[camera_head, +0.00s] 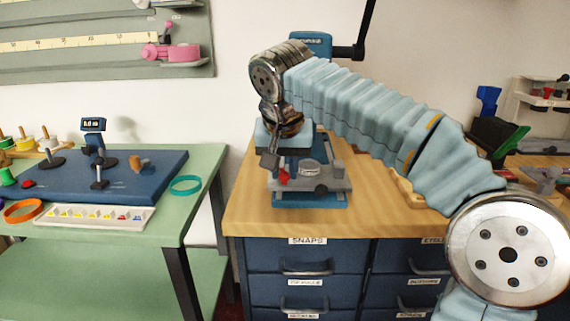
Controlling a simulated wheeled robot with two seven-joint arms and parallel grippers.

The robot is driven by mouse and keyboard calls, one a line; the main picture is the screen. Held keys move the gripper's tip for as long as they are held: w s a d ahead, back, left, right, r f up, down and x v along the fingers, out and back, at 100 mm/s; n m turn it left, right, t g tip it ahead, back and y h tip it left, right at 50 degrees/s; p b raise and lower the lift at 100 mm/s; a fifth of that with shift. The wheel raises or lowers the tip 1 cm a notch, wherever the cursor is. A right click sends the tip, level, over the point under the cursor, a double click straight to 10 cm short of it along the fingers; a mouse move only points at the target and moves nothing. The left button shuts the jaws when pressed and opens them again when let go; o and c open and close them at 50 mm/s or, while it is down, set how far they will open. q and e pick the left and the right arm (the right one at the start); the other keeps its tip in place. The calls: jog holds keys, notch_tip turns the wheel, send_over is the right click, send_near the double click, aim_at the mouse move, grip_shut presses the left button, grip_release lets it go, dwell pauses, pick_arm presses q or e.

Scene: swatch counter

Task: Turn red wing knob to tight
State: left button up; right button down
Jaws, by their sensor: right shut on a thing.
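The red wing knob (284,177) shows as a small red patch low on the left side of a grey and blue bench device (318,172). The device stands on a blue base (305,199) on the wooden counter top. My right gripper (274,168) reaches down from above, at the device's left side, and is shut on the red wing knob. The fingers hide part of the knob, so its exact angle and any marks around it cannot be read. My left gripper is not in view.
My right arm spans the space above the counter. The wooden counter (255,213) has bare room at its front left, above blue drawers (290,259). A green table (205,163) to the left holds a blue board (130,185), a teal ring (186,185) and an orange ring (22,211).

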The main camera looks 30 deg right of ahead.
jog(key=shift+a, duration=0.1)
jog(key=c, duration=0.9)
grip_release()
jog(key=shift+v, duration=6.95)
jog(key=shift+w, duration=0.15)
jog(key=shift+c, duration=0.4)
